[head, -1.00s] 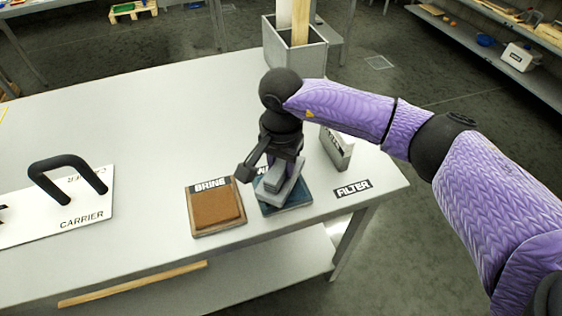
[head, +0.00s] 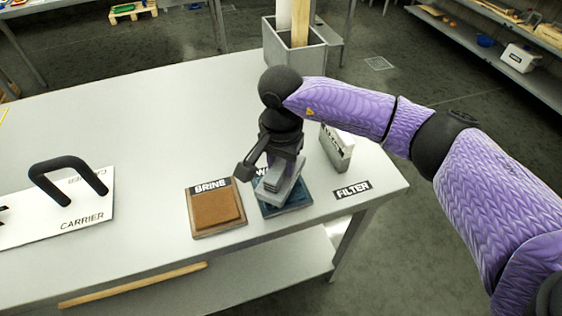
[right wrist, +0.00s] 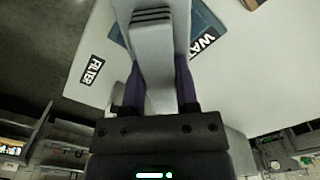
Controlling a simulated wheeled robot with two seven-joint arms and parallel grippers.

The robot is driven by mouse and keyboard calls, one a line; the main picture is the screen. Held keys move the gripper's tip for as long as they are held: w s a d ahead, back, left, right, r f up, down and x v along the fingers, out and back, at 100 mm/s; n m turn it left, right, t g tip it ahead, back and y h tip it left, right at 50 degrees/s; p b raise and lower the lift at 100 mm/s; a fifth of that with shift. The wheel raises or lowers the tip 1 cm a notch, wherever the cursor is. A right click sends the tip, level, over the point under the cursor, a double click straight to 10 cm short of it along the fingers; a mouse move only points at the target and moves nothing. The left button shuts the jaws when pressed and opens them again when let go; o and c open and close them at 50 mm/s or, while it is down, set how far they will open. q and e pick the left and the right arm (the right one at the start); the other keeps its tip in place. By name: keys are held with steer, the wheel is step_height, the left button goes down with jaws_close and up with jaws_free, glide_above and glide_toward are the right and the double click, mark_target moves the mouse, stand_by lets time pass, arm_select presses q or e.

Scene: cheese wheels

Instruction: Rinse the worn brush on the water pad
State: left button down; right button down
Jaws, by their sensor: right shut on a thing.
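My right gripper (head: 280,160) is shut on a grey brush (head: 279,186), with the brush below the fingers. In the right wrist view, the brush (right wrist: 152,40) sits between the dark fingers of the right gripper (right wrist: 160,80). The brush is over the blue water pad (head: 297,200) near the table's front right and covers much of it. The water pad's edge and part of its label also show in the right wrist view (right wrist: 210,28). The brush's underside is hidden, so I cannot tell whether it touches the pad. My left gripper is out of view.
The brown brine pad (head: 214,208) lies just left of the water pad. A filter label (head: 353,190) lies to the right, near the table edge. A grey upright block (head: 337,148) stands behind it. A white carrier board (head: 82,213) with a black handle is at the left.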

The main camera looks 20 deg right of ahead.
step_height(320, 180, up, 6)
steer(key=p, duration=0.3)
steer(key=shift+r, duration=0.2)
steer(key=shift+f, duration=0.1)
